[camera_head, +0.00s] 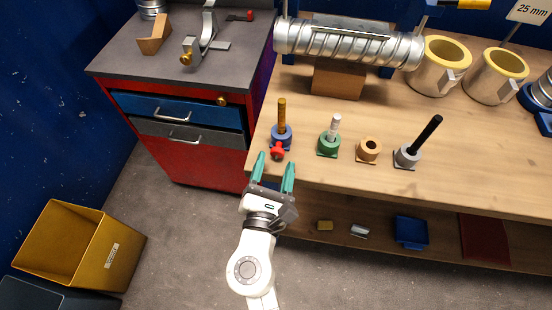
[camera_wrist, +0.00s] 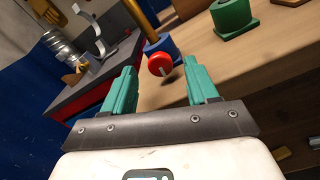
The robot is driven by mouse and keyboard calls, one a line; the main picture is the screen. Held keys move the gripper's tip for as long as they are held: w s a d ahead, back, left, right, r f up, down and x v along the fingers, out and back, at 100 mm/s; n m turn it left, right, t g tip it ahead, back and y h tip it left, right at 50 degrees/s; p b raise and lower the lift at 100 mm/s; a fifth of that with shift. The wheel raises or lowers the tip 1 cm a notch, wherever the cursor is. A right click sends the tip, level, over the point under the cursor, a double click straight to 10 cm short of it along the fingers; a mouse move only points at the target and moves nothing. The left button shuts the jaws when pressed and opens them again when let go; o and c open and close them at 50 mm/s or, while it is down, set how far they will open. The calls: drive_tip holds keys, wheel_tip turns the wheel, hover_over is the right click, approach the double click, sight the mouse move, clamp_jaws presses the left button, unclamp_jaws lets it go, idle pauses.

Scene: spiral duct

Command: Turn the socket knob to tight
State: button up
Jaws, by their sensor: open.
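The blue socket (camera_head: 281,138) stands near the left front corner of the wooden bench, with a brown rod (camera_head: 282,110) upright in it. A red knob (camera_head: 277,153) sticks out from its front. In the wrist view the red knob (camera_wrist: 160,64) shows a pale mark on its face, and the blue socket (camera_wrist: 163,44) is behind it. My gripper (camera_head: 274,164) is open and empty, just in front of the knob at the bench edge. In the wrist view the knob lies beyond and between the green fingertips (camera_wrist: 160,75), apart from them.
A green socket (camera_head: 328,144) with a white rod, a tan socket (camera_head: 369,149) and a grey socket (camera_head: 406,157) with a black rod stand to the right. A spiral duct (camera_head: 348,44) lies behind. The red cabinet (camera_head: 205,160) is at left. The bench (camera_head: 470,150) has bare room at right.

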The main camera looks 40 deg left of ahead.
drive_tip(key=b+v, duration=0.1)
drive_tip(key=v, duration=0.7)
drive_tip(key=shift+s+d, duration=0.2)
drive_tip(key=w+a+n+p, duration=0.2)
drive_tip(key=w, duration=0.1)
drive_tip(key=w+a+n+p, duration=0.2)
drive_tip(key=w, duration=0.1)
drive_tip(key=w+a+n+p, duration=0.1)
drive_tip(key=w+n+p, duration=0.1)
drive_tip(key=w, duration=0.1)
drive_tip(key=shift+a, duration=0.4)
drive_tip(key=c, duration=1.1)
